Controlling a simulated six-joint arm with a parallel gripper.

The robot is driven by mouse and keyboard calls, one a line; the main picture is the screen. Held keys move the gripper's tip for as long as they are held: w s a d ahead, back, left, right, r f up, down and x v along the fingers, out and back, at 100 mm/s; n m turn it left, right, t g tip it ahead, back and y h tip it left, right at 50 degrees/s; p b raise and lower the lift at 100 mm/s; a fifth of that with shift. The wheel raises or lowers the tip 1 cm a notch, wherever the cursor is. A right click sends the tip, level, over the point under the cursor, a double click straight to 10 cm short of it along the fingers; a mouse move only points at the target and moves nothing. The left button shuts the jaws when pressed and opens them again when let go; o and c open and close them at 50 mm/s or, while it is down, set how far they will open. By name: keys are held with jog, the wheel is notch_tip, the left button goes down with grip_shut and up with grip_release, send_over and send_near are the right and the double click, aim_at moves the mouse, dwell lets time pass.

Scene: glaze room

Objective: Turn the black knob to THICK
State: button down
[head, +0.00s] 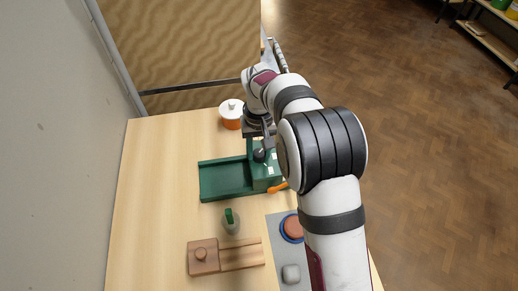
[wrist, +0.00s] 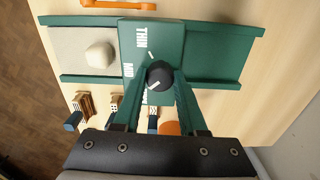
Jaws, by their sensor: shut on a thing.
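The black knob (wrist: 159,76) sits on the raised green housing of the glaze device (wrist: 172,35). In the wrist view, its white pointer line slants to the lower left, between the MID label and a third label mostly hidden by my finger. The THIN label (wrist: 139,38) is above MID (wrist: 129,71). My gripper (wrist: 160,84) is shut on the knob, one finger on each side. In the head view the knob (head: 259,155) shows beneath my gripper (head: 260,143), and the green device (head: 222,195) lies on the table.
An orange handle (head: 279,187) is at the device's near side. A white-lidded orange jar (head: 231,116) stands behind it. Nearer are a small green-topped object (head: 231,220), a wooden slide box (head: 238,257) and a grey mat (head: 277,231). The table's left side is clear.

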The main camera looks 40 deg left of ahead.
aim_at(259, 153)
jog(key=shift+n, duration=1.5)
jog(key=shift+c, duration=2.2)
grip_release()
jog(key=shift+r, duration=0.1)
notch_tip(259, 153, up, 16)
